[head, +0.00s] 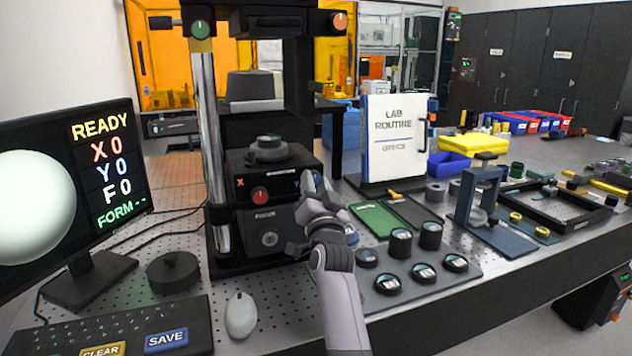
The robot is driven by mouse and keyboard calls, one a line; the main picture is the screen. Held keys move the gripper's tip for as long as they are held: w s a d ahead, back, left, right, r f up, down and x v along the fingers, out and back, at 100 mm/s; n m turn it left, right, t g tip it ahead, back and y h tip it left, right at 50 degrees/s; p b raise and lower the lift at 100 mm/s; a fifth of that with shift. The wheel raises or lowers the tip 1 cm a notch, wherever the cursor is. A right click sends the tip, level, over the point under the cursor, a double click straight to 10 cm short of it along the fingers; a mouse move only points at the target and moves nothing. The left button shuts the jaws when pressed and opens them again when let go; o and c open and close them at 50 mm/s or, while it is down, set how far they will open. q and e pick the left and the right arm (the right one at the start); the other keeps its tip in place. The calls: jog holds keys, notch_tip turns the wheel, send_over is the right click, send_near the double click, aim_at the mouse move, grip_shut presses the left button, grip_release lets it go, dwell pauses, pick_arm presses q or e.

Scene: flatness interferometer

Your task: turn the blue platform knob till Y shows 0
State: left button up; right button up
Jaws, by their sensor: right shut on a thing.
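The interferometer (262,160) stands behind my right arm, with a red knob (260,195) marked X on its platform front. The blue platform knob, beside the Y mark, is hidden behind my right gripper (318,183). My right gripper is shut at the right side of the platform front, where the blue knob sits. The monitor (72,190) at the left reads READY, X 0, Y 0 (112,167), F 0 and FORM with dashes, beside a plain pale disc. My left gripper is not in view.
A focus block with a dark knob (269,239) is below the platform. A tray of dark round pieces (414,292) lies right of my arm. A LAB ROUTINE board (394,135) stands behind it. A mouse (240,315) and keyboard (110,335) are in front.

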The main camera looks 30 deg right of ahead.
jog(key=shift+m, duration=0.3)
jog(key=o, duration=1)
jog(key=shift+o, duration=0.2)
jog(key=shift+s, duration=0.1)
